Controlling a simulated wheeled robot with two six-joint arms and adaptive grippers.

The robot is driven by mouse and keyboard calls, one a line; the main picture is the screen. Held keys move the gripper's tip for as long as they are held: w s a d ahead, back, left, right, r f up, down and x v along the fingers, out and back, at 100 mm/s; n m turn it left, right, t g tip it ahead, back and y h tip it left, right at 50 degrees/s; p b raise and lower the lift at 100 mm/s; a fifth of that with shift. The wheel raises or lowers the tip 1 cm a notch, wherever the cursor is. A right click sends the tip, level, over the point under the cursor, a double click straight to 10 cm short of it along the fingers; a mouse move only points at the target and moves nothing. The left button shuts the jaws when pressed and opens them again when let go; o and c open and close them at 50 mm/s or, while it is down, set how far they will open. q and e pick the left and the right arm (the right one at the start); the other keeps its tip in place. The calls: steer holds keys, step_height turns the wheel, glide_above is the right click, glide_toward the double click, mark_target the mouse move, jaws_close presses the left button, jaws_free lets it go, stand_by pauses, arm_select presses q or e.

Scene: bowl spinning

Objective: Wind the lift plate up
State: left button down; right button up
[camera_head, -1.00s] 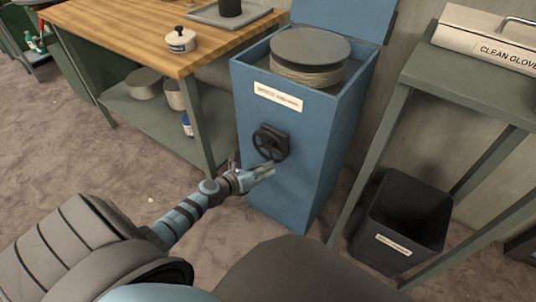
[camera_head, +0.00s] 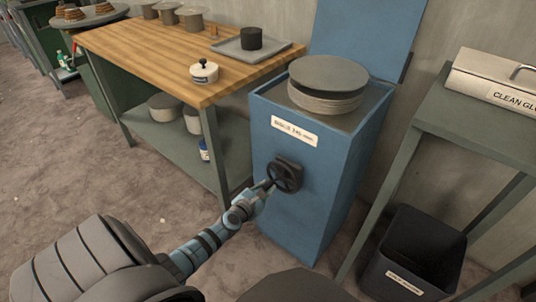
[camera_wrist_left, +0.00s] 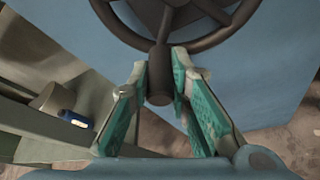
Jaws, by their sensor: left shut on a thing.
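A blue cabinet (camera_head: 305,215) stands in the middle of the head view with its lid raised. A round grey plate (camera_head: 328,76) lies on a stack of discs (camera_head: 325,101) in its open top. A dark handwheel (camera_head: 285,174) is on its front; it also shows in the left wrist view (camera_wrist_left: 190,15). My left gripper (camera_head: 268,185) is at the wheel's lower left. In the left wrist view its teal-padded fingers (camera_wrist_left: 165,92) stand either side of the wheel's dark handle (camera_wrist_left: 160,75) and are shut on it. My right gripper is not in view.
A wooden-topped workbench (camera_head: 150,52) with a lower shelf stands to the left, carrying a white lidded pot (camera_head: 204,73) and a grey tray (camera_head: 275,56). A green-grey stand (camera_head: 440,120) and a black bin (camera_head: 412,250) are to the right.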

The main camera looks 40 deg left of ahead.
arm_select(q)
steer(key=shift+a+r+m+y, duration=0.35)
steer(key=shift+a+m+y, duration=0.05)
steer(key=shift+m, duration=0.2)
steer(key=r+m+y, duration=0.1)
steer(key=m, duration=0.1)
steer(key=a+r+m+t+y, duration=0.1)
steer(key=r+m, duration=0.1)
steer(key=shift+a+m+t, duration=0.1)
steer(key=shift+m+t, duration=0.2)
steer(key=c, duration=1.5)
jaws_free()
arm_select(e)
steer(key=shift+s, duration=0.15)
arm_select(q)
steer(key=shift+s, duration=0.1)
